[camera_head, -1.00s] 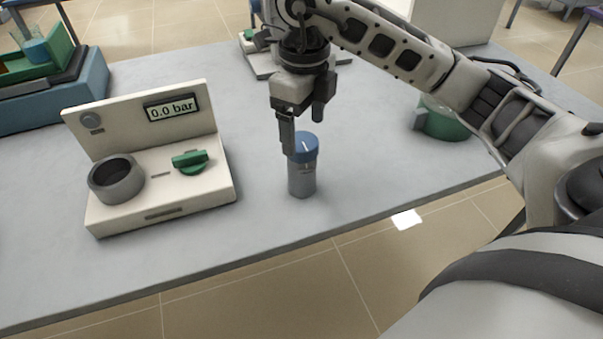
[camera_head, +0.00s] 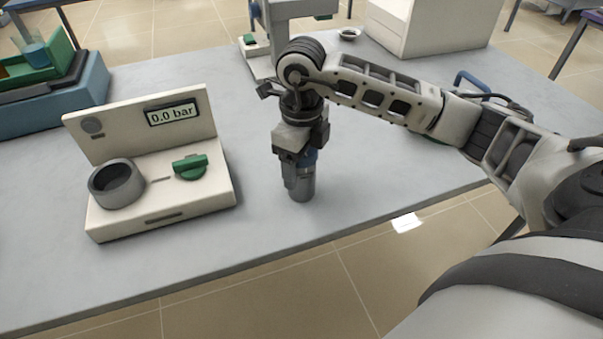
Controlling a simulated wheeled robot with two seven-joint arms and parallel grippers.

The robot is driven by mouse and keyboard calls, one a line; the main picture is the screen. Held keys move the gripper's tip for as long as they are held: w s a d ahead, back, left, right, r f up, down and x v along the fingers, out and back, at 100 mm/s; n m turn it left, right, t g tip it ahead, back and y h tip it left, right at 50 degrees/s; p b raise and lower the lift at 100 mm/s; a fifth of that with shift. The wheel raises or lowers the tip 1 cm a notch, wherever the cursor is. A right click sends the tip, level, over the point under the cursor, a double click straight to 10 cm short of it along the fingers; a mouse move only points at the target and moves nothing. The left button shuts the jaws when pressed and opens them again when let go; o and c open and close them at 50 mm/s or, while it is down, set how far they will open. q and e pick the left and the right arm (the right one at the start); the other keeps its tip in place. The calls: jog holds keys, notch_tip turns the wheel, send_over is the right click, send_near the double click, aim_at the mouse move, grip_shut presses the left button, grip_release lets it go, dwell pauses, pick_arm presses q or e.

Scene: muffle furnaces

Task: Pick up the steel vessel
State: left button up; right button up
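The steel vessel (camera_head: 302,187) is a small grey cylinder with a blue cap. It stands upright on the grey table near the front edge. My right gripper (camera_head: 303,168) is lowered over it from above, its fingers at the cap and upper body. One finger covers the vessel's upper left side, and the hand hides most of the cap. The far finger is largely hidden, so I cannot tell if the fingers are closed on the vessel. My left gripper is not in view.
A cream pressure station (camera_head: 190,204) with a grey round holder (camera_head: 117,184), a green knob (camera_head: 190,167) and a display reading 0.0 bar stands left of the vessel. A blue block (camera_head: 60,108) with a green holder is at far left. The table (camera_head: 250,235) is clear around the vessel.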

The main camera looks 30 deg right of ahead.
jog(key=c, duration=1)
jog(key=shift+r, duration=0.1)
jog(key=shift+c, duration=0.7)
jog(key=shift+r, duration=0.1)
